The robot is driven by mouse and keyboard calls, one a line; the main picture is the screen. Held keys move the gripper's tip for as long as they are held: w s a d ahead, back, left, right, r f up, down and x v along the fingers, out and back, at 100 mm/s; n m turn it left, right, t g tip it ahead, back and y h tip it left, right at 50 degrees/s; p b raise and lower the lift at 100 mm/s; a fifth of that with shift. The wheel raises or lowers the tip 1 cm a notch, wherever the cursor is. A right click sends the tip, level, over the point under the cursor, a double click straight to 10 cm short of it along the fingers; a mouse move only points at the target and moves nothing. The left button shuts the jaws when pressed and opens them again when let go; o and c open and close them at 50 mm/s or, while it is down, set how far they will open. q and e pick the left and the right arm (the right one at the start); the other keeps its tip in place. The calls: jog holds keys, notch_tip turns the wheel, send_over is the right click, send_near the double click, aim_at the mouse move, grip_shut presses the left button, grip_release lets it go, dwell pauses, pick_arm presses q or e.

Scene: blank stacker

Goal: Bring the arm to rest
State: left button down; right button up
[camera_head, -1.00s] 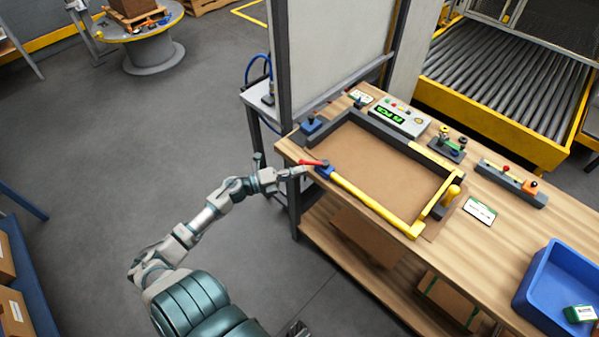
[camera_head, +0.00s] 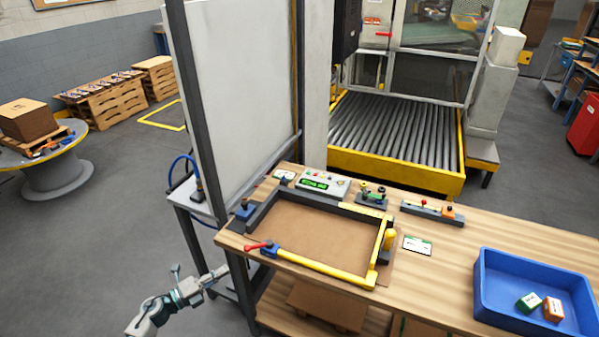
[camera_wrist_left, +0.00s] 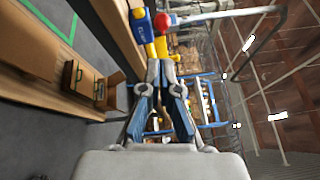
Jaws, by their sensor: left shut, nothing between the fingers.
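My left gripper (camera_head: 222,272) is shut and empty, low at the left of the table's front left corner in the head view. It also shows in the left wrist view (camera_wrist_left: 160,68), its fingers together. The red-handled lever (camera_head: 259,246) on a blue block (camera_head: 270,250) sits at the left end of the yellow bar. It is up and right of the gripper and apart from it in the head view. The lever's red knob (camera_wrist_left: 165,21) and blue block (camera_wrist_left: 139,26) appear beyond the fingertips in the left wrist view. My right gripper is out of view.
A frame with dark and yellow sides (camera_head: 321,275) surrounds a brown sheet (camera_head: 318,233) on the wooden table (camera_head: 440,280). A blue bin (camera_head: 490,310) holds green and orange boxes. A tall white panel (camera_head: 235,90) stands behind the arm. Floor (camera_head: 80,270) at left is clear.

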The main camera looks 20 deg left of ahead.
pick_arm(q)
jog(key=s+a+f+n+g+y+p, duration=0.1)
jog(key=s+f+n+y+p, duration=0.15)
jog(key=f+n+y, duration=0.5)
jog(key=s+f+n+g+y+p, duration=0.1)
jog(key=s+f+n+y+p, duration=0.2)
jog(key=f+n, duration=0.9)
jog(key=s+d+f+n+g+h+p, duration=0.1)
jog(key=s+d+f+n+g, duration=0.1)
jog(key=s+d+f+g, duration=0.4)
jog(key=s+d+f+n+g, duration=0.2)
jog(key=s+d+f+g, duration=0.4)
jog(key=s+d+f, duration=0.9)
jog(key=shift+s+d+f+h+p, duration=0.3)
jog(key=shift+s+d, duration=0.65)
jog(key=shift+s, duration=1.75)
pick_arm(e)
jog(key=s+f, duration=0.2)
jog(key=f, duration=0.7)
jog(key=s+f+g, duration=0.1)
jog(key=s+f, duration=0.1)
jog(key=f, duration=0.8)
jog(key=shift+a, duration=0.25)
pick_arm(q)
jog(key=shift+a+r+n, duration=0.1)
jog(key=shift+a+n, duration=0.1)
jog(key=shift+n, duration=0.05)
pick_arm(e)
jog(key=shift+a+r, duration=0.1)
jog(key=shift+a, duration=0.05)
